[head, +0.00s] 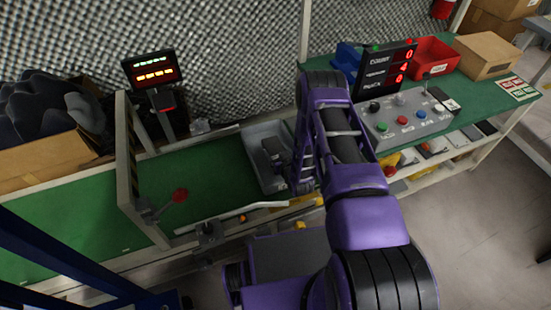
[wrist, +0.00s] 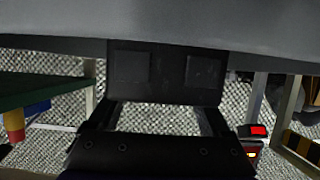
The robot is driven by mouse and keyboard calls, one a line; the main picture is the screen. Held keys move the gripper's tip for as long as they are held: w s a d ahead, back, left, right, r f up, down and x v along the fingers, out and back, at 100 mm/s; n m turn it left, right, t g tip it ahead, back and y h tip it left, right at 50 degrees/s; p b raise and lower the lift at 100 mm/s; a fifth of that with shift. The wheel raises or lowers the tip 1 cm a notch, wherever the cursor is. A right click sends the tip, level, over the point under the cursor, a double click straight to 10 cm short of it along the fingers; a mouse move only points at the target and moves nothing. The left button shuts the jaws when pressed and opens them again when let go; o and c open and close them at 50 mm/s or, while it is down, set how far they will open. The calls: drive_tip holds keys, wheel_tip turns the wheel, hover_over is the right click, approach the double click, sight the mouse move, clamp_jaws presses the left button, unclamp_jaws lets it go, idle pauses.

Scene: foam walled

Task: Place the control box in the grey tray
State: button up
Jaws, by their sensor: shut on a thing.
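The grey tray (head: 249,140) is on the green bench, left of my arm, with a raised rim. My gripper is mostly hidden behind my purple arm in the head view. A broad grey surface, probably the tray (wrist: 160,22), fills the top of that view. I cannot tell whether the box touches the tray.
A grey console with coloured buttons (head: 412,119) stands right of my arm, below a red-digit display (head: 387,72). A red bin (head: 432,57) and cardboard box (head: 485,55) are behind it. A metal frame (head: 128,150) and red-knobbed lever (head: 179,196) stand left. Green bench top lies between.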

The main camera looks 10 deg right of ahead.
sight(276, 157)
drive_tip(key=shift+w+f+b, duration=0.1)
drive_tip(key=shift+f+b, duration=0.3)
drive_tip(key=shift+f, duration=1.4)
drive_tip(key=shift+f, duration=0.2)
drive_tip(key=o, duration=1.6)
drive_tip(key=shift+c, duration=0.2)
drive_tip(key=shift+r, duration=0.1)
drive_tip(key=shift+s+r, duration=0.15)
drive_tip(key=shift+s, duration=0.1)
drive_tip(key=p+v, duration=0.2)
drive_tip(key=v, duration=0.9)
drive_tip(key=shift+s+r, duration=0.1)
drive_tip(key=shift+s, duration=0.05)
drive_tip(key=shift+s+d, duration=0.1)
